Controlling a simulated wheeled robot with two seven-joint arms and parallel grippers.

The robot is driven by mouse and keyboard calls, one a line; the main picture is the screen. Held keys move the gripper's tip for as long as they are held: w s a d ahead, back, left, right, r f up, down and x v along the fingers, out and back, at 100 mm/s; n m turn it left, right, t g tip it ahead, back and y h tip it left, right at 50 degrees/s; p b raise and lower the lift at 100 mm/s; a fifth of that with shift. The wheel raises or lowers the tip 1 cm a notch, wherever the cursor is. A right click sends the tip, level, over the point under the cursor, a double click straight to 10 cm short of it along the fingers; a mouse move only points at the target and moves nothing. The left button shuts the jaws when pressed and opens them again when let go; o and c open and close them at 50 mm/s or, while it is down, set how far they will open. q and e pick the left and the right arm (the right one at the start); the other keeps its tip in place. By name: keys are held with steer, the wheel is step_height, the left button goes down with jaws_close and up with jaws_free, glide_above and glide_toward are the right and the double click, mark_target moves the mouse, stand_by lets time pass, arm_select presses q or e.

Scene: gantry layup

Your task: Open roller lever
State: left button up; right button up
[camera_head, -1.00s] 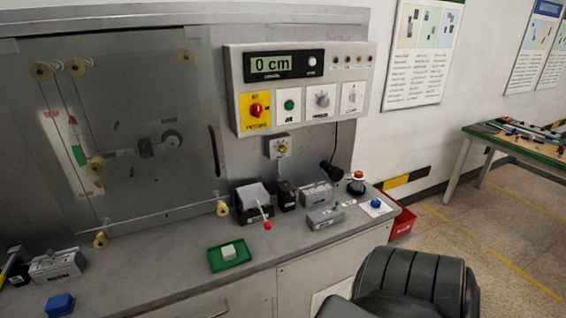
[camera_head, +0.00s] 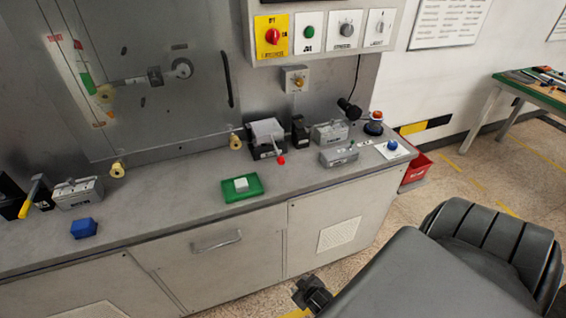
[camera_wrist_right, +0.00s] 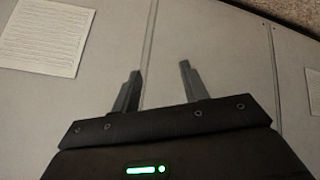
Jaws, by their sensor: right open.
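A dark grey roller unit (camera_head: 267,138) stands on the bench near the centre of the head view. Its lever ends in a red knob (camera_head: 281,160) that points down toward the bench front. My right gripper (camera_head: 312,292) is low in front of the bench cabinets, well below and apart from the lever. In the right wrist view my right gripper (camera_wrist_right: 160,82) is open with nothing between its fingers. My left gripper is not in view.
A green tray (camera_head: 256,190) with a pale block lies left of the lever. Grey clamp units (camera_head: 331,131) and a blue button (camera_head: 393,145) stand to its right. A yellow-handled device (camera_head: 33,192) is at the far left. A red bin (camera_head: 417,168) stands beside the bench.

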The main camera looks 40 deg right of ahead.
steer(key=w+d+r+m+t+h+b, duration=0.1)
steer(key=w+d+r+t, duration=0.1)
steer(key=w+r, duration=0.45)
steer(key=w+d+r+t, duration=0.15)
steer(key=w+r, duration=0.25)
steer(key=r, duration=0.6)
steer(key=m+t+h, duration=0.3)
steer(key=t+h, duration=0.1)
steer(key=t, duration=0.2)
glide_toward(282, 164)
steer(key=w, duration=0.2)
arm_select(q)
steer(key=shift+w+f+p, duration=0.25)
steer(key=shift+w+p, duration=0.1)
steer(key=shift+p, duration=0.2)
arm_select(e)
steer(key=shift+g, duration=0.25)
steer(key=x, duration=0.9)
steer(key=shift+w+d, duration=0.15)
steer(key=shift+d, duration=0.35)
steer(key=shift+r, duration=0.1)
steer(key=shift+c, duration=0.4)
jaws_close()
